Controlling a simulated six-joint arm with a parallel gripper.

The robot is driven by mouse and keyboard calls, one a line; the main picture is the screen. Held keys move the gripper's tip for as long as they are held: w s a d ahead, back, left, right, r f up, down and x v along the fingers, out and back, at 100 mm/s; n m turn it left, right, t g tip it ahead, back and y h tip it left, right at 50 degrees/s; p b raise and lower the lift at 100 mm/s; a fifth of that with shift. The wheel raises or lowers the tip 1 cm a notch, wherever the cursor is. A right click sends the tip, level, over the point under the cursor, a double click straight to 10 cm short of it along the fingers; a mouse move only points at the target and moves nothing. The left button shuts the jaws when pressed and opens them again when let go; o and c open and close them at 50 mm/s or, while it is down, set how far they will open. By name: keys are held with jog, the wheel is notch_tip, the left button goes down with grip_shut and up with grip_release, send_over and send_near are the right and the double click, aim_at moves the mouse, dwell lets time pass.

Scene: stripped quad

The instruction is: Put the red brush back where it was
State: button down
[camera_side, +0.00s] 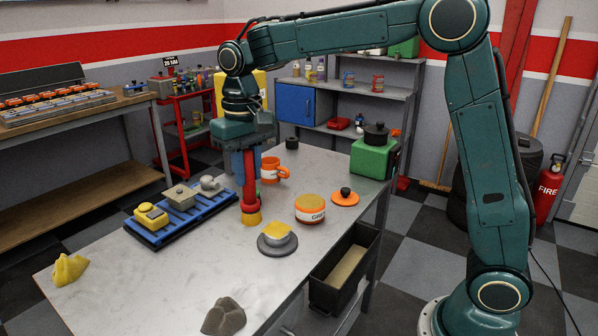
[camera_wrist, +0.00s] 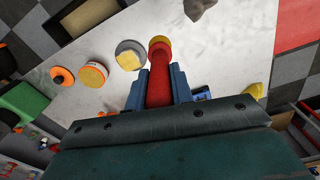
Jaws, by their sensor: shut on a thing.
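The red brush (camera_side: 250,190) stands upright with its yellow end (camera_side: 251,217) down, at the middle of the grey table (camera_side: 140,285). My gripper (camera_side: 247,165) points down and is shut on the brush's upper part. In the wrist view the red brush (camera_wrist: 160,78) sits between the two blue fingers of my gripper (camera_wrist: 159,88), with its yellow tip at the far end. I cannot tell whether the tip touches the table. The fingers hide part of the brush.
Left of the brush is a blue slatted tray (camera_side: 160,238) with yellow and grey pieces. To the right are a grey dish (camera_side: 277,246) with a yellow block, an orange tin (camera_side: 310,209) and an orange lid (camera_side: 345,199). An orange mug (camera_side: 275,170) stands behind. The front table is mostly clear.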

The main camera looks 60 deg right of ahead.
aim_at(249, 191)
notch_tip(249, 191, down, 16)
dwell(0.9)
jog(key=shift+f, duration=0.25)
jog(key=c, duration=1.2)
grip_release()
jog(key=shift+r, duration=0.2)
notch_tip(249, 191, up, 11)
jog(key=shift+r, duration=0.45)
